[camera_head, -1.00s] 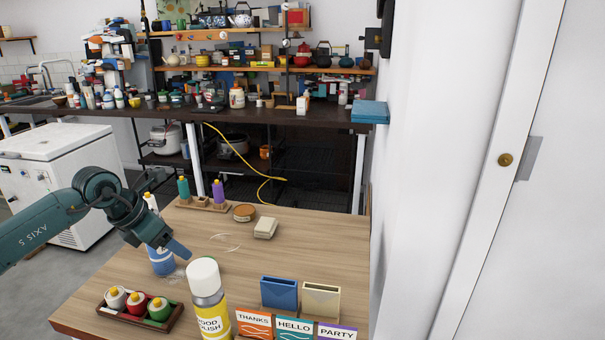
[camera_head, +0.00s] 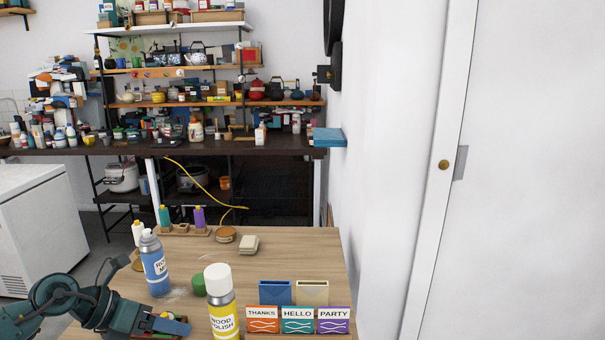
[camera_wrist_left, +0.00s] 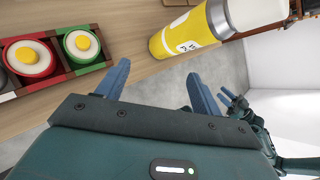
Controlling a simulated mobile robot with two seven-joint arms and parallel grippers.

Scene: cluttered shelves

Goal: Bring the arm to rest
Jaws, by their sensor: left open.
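The gripper is apart from the blue spray can (camera_head: 155,265), which stands upright on the table. What seems to be my right gripper (camera_wrist_left: 233,100) shows small at the right of the wrist view; its jaws are too small to judge.
The yellow wood polish can (camera_head: 222,312) stands close right of the left gripper. Several card holders (camera_head: 297,318) line the table's (camera_head: 290,250) near right. A green round item (camera_head: 198,286) stands between the cans. Cluttered shelves (camera_head: 215,103) lie behind; a white wall is right.

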